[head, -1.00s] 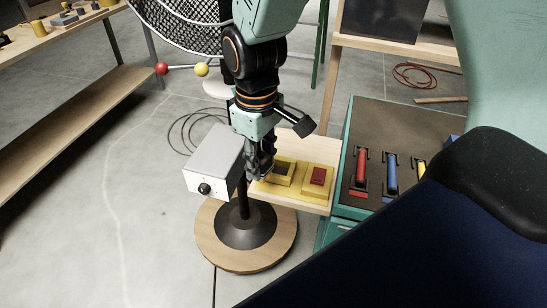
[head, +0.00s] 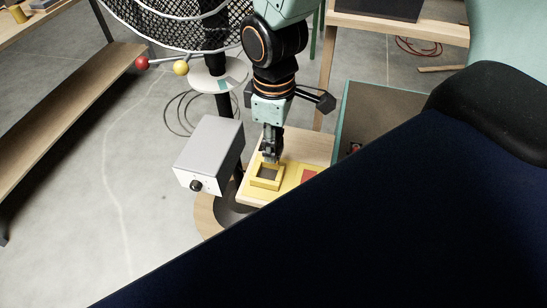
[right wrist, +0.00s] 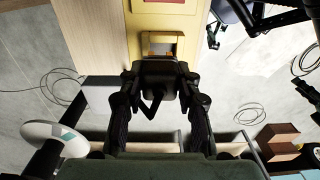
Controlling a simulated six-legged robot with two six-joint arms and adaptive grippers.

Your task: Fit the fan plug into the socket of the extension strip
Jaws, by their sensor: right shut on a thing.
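The yellow extension strip (head: 266,183) lies on a pale wooden board, with a dark square socket opening facing up at its left end. A red part (head: 308,176) shows at its right end. My right gripper (head: 271,153) points down at the back edge of that socket. In the right wrist view its fingers (right wrist: 158,92) are shut on a dark block, the fan plug (right wrist: 157,72), close to the strip's recess (right wrist: 161,43). The plug mostly covers the recess's near side; I cannot tell if they touch. My left gripper is not in view.
A grey box with a black knob (head: 207,158) stands left of the strip. The fan's wire cage (head: 178,28) and a white disc (head: 218,75) rise behind it. A teal-edged cabinet (head: 385,105) is to the right. Cables lie on the floor.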

